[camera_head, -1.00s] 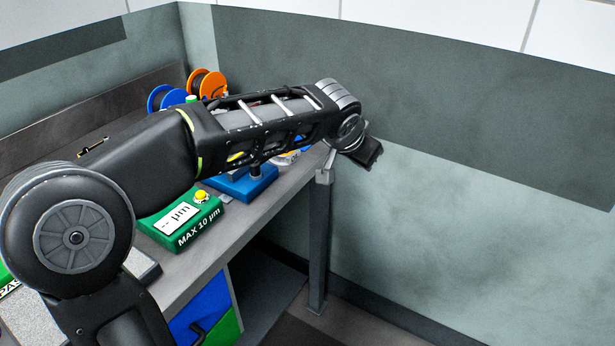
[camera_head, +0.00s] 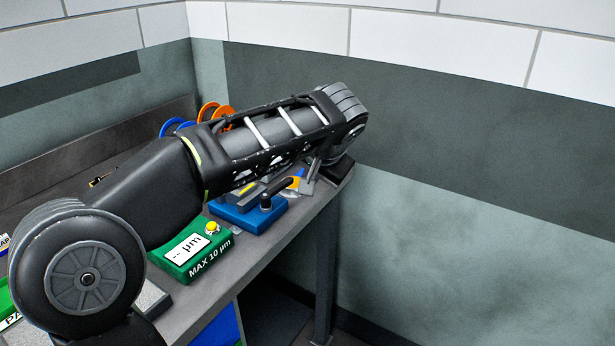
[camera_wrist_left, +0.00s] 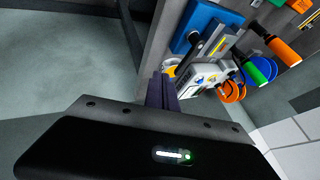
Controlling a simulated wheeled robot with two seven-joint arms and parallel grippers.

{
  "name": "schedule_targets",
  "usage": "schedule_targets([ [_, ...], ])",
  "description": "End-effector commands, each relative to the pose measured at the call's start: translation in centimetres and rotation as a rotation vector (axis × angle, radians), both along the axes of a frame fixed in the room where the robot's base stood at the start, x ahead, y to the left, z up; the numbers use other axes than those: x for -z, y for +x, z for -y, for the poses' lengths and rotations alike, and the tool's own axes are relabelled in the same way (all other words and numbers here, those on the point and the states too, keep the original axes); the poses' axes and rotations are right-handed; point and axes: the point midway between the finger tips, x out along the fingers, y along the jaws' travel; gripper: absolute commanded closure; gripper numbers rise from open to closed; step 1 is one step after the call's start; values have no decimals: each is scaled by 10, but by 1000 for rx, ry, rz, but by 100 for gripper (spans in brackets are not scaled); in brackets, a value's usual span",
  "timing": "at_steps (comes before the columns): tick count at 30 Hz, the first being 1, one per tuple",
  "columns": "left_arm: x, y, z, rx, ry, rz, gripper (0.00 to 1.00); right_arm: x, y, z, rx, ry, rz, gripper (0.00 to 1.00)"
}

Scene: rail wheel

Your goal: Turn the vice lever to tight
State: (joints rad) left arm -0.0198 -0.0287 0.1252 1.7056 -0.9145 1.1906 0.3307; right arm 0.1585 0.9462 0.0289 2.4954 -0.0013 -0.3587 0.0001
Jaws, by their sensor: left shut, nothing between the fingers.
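The vice has a blue base (camera_head: 240,216) and sits on the bench near its front edge. Its black lever (camera_head: 279,190) points to the right and away, and a yellow mark shows beside it. My left forearm hides part of the vice behind. In the left wrist view the blue base (camera_wrist_left: 188,27) is at the top, beyond the fingers. My left gripper (camera_wrist_left: 160,91) is shut and empty, apart from the lever. My right gripper is not in view.
A green gauge box (camera_head: 190,256) marked "MAX 10 µm" stands left of the vice. Blue and orange spools (camera_head: 215,112) stand at the back. In the left wrist view, tools with green and orange handles (camera_wrist_left: 284,50) are near the spools. The floor beside the bench (camera_head: 195,318) is clear.

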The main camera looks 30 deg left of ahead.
Motion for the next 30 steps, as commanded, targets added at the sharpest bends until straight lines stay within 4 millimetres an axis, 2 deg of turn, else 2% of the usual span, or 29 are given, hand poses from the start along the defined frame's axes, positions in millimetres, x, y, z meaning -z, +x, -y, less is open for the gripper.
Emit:
schedule_targets([
  [12,65,33,-36,-1,0,-5,100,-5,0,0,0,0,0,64],
  [16,62,34,-58,-5,-1,-1,100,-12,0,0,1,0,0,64],
  [21,63,35,-72,-1,0,-2,100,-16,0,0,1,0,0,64],
  [30,64,36,-75,1,0,0,100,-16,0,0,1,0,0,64],
])
